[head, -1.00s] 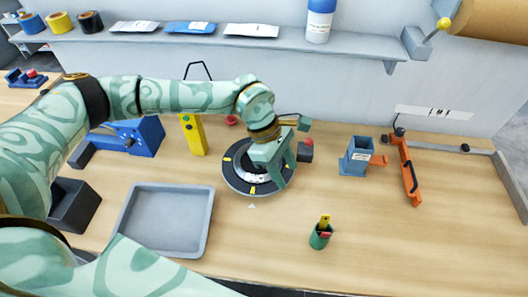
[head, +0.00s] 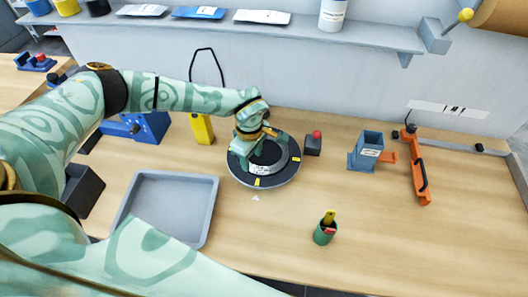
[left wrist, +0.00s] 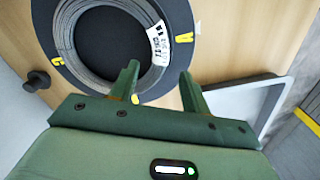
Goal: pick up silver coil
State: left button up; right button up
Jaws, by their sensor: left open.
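The silver coil (head: 284,162) lies on a round black turntable (head: 284,180) with yellow marks, on the wooden bench. In the left wrist view the coil (left wrist: 63,38) is a grey wire ring around a dark hub, with a white printed label on it. My left gripper (head: 244,158) is over the left side of the turntable. In the left wrist view the open fingers (left wrist: 158,72) point at the label side of the coil, with nothing between them. I cannot tell whether they touch the coil. My right gripper is not in view.
A grey tray (head: 208,222) lies left of the turntable. A small box with a red button (head: 313,146) stands right of it. A green cup (head: 325,234), a blue dispenser (head: 366,152) and an orange tool (head: 416,172) are further right.

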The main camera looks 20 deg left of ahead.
aim_at(252, 165)
pick_arm(q)
jog(key=f, duration=0.4)
jog(key=shift+a, duration=0.2)
jog(key=shift+r, duration=0.1)
grip_shut()
jog(key=shift+w, duration=0.1)
jog(key=shift+r, duration=0.1)
